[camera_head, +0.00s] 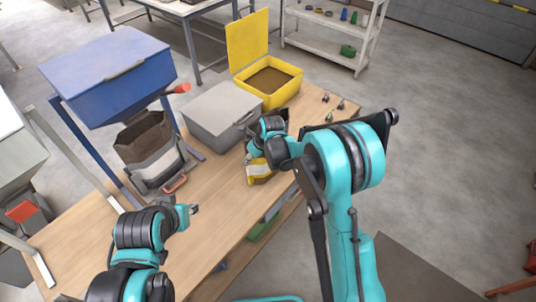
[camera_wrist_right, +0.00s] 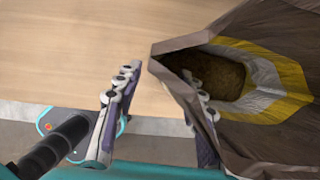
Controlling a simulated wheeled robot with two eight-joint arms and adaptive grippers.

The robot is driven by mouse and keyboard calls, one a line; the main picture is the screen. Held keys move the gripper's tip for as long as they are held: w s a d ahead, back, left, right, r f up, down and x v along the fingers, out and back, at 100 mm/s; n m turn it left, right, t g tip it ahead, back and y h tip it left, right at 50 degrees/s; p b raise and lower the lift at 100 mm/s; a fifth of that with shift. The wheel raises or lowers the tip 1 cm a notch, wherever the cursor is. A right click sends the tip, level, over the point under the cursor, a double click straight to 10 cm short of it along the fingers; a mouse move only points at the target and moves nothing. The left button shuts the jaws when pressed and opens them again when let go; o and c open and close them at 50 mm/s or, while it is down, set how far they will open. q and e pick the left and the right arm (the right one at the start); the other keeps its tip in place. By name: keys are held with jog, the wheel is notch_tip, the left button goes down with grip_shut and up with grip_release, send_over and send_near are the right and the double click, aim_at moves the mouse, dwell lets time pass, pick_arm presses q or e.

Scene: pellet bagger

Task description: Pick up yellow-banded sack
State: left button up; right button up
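The yellow-banded sack (camera_head: 260,172) stands on the bench near its front edge, partly hidden by my right arm. In the right wrist view the sack (camera_wrist_right: 265,125) is brown with a yellow and a white band, and its open mouth shows brown contents. My right gripper (camera_wrist_right: 158,105) is open, its fingers apart. One finger is outside the sack to the left; the other overlaps the rim at the mouth, and the sack's edge lies between them. In the head view this gripper (camera_head: 255,152) is right at the sack. My left gripper (camera_head: 193,209) is over the bench, apart from the sack; its fingers are too small to judge.
A blue hopper (camera_head: 110,75) stands over another brown sack with a pale band (camera_head: 155,160). A grey lidded box (camera_head: 220,115) and an open yellow bin (camera_head: 268,90) stand behind the sack. Small items (camera_head: 330,105) lie at the back right. The bench (camera_head: 215,185) is clear between the arms.

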jog(key=x, duration=0.3)
jog(key=shift+w+f, duration=0.1)
jog(key=shift+f, duration=0.05)
grip_shut()
